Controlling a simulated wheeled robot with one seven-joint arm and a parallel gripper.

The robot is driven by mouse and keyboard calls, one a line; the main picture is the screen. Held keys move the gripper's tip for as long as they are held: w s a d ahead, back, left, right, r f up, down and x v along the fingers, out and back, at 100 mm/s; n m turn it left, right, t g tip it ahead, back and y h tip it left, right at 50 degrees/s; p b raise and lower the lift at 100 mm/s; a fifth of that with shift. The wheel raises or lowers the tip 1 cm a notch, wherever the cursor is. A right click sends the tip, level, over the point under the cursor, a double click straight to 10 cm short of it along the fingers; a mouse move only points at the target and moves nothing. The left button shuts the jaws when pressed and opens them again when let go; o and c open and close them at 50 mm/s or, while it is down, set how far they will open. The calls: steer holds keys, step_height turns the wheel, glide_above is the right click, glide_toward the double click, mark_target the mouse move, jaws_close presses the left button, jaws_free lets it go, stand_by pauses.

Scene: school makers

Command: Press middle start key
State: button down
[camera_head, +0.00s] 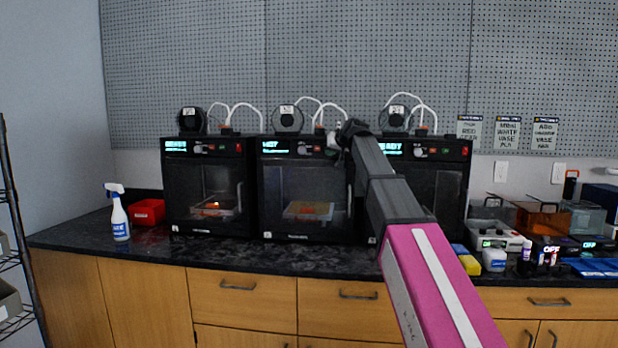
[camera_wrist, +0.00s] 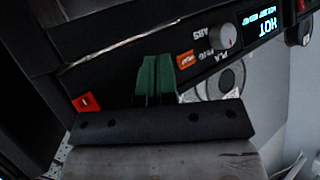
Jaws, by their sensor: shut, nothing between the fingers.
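The middle printer (camera_head: 290,190) is black with a lit screen reading HOT (camera_head: 275,146). The screen also shows in the wrist view (camera_wrist: 262,27), where the panel appears turned over. My gripper (camera_head: 336,141) is at the right part of this printer's panel. Its green fingers (camera_wrist: 154,62) are shut and empty, pointing at the panel between the orange key and the red switch. Contact cannot be told.
A left printer (camera_head: 205,220) and a right printer (camera_head: 445,180), partly behind my arm, flank it on the dark counter (camera_head: 150,250). A spray bottle (camera_head: 119,220) and red bin (camera_head: 148,212) stand left. Various small items crowd the right. White tubes arch above the printers.

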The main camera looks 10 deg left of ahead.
steer(key=shift+w, duration=0.1)
stand_by(0.3)
steer(key=shift+s, duration=0.6)
steer(key=shift+s, duration=0.15)
steer(key=s, duration=0.5)
steer(key=shift+s+a, duration=0.15)
steer(key=shift+s, duration=0.2)
steer(key=shift+s, duration=0.1)
stand_by(0.4)
